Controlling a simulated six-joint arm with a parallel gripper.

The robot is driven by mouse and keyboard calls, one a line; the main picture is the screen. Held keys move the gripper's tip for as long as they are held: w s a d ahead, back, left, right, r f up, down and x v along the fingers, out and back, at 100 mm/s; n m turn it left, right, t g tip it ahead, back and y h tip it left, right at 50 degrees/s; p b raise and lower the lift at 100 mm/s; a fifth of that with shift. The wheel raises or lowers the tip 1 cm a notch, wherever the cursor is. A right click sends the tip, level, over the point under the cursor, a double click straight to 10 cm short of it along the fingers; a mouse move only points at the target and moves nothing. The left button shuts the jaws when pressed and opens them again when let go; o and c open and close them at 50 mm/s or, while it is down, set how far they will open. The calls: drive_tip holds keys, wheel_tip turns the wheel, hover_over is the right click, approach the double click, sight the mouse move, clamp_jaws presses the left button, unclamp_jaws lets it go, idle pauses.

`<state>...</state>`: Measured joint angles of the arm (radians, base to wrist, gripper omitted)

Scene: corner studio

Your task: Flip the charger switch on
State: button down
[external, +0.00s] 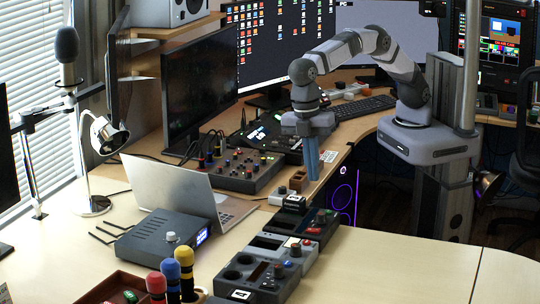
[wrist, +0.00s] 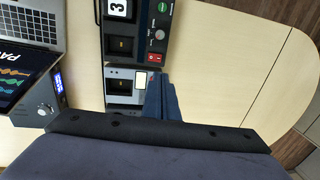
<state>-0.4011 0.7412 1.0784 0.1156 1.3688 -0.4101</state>
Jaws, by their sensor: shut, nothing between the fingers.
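My gripper (external: 312,160) has its blue fingers together, pointing down, empty, above the desk edge beyond the row of charger units. In the wrist view the fingers (wrist: 162,100) lie just below a dark charger (wrist: 137,28) marked 3. That charger has dark slots, a green button, a small knob (wrist: 159,34) and a red rocker switch (wrist: 154,58) at its lower right. The fingers look apart from the switch, and its position is too small to tell. A grey unit (wrist: 113,77) lies below the dark charger, partly hidden by my gripper. In the external view a dark charger (external: 318,222) stands in the row.
Grey units, one (external: 265,284) marked A, line the desk in front. A laptop (external: 172,190), a blue-grey box (external: 160,238) and a button panel (external: 245,172) stand to the left. The wooden desktop (wrist: 235,50) right of the charger is clear.

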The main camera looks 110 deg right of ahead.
sight(314, 230)
idle(0.3)
drive_tip(key=f+p, duration=0.1)
drive_tip(key=f, duration=0.3)
drive_tip(key=s+f+p, duration=0.1)
drive_tip(key=f, duration=0.4)
drive_tip(key=a+f+p, duration=0.1)
drive_tip(key=f, duration=0.4)
drive_tip(key=shift+s+a, duration=0.1)
drive_tip(key=shift+s, duration=0.05)
drive_tip(key=shift+s+f, duration=0.1)
drive_tip(key=shift+f, duration=0.05)
idle(0.4)
drive_tip(key=shift+w+d, duration=0.55)
drive_tip(key=shift+w, duration=0.1)
